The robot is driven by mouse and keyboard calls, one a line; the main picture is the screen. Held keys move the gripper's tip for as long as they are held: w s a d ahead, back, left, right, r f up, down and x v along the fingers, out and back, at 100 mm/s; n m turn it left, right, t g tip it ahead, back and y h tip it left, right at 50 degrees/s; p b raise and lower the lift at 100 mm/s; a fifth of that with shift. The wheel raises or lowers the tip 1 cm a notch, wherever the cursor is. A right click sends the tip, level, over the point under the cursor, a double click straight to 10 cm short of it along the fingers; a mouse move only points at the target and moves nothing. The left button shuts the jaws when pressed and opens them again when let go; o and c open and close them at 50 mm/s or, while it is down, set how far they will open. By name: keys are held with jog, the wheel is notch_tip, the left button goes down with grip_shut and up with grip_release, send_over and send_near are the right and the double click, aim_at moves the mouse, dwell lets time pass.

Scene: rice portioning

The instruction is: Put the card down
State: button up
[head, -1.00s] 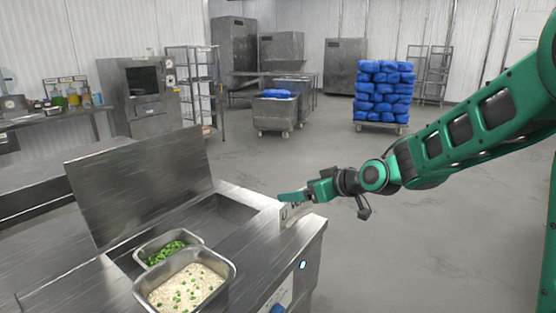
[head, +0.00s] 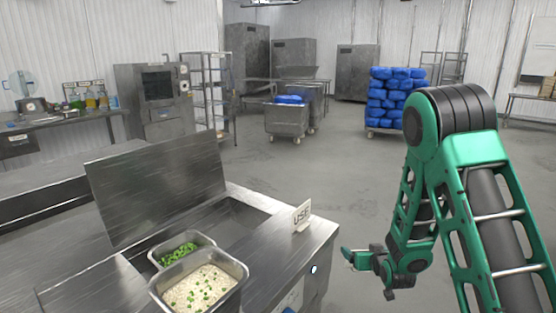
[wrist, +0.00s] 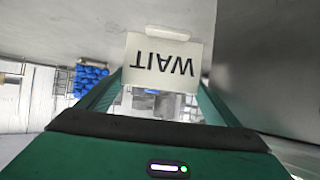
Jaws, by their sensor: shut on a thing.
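A white card (wrist: 162,62) with the word WAIT fills the space between my two green fingers in the wrist view, its letters upside down there. My gripper (head: 345,254) is shut on this card. In the head view my gripper is beside the counter's right end, to the right of and lower in the picture than a second white card. That card (head: 302,216), reading USE, stands upright near the right edge of the steel counter (head: 268,256). I cannot make out the WAIT card in the head view.
A steel pan of rice (head: 240,288) and a smaller pan of green pieces (head: 210,238) stand on the counter's left part. A raised steel lid (head: 155,185) is behind them. Open floor (head: 350,180) lies beyond the counter, with a stack of blue bags (head: 396,100) at the back.

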jog(key=shift+s+f, duration=0.25)
jog(key=shift+f, duration=0.25)
jog(key=shift+s+f, duration=0.1)
jog(key=shift+s, duration=0.25)
jog(key=v, duration=0.5)
jog(key=shift+s+a, duration=0.1)
jog(key=shift+s, duration=0.15)
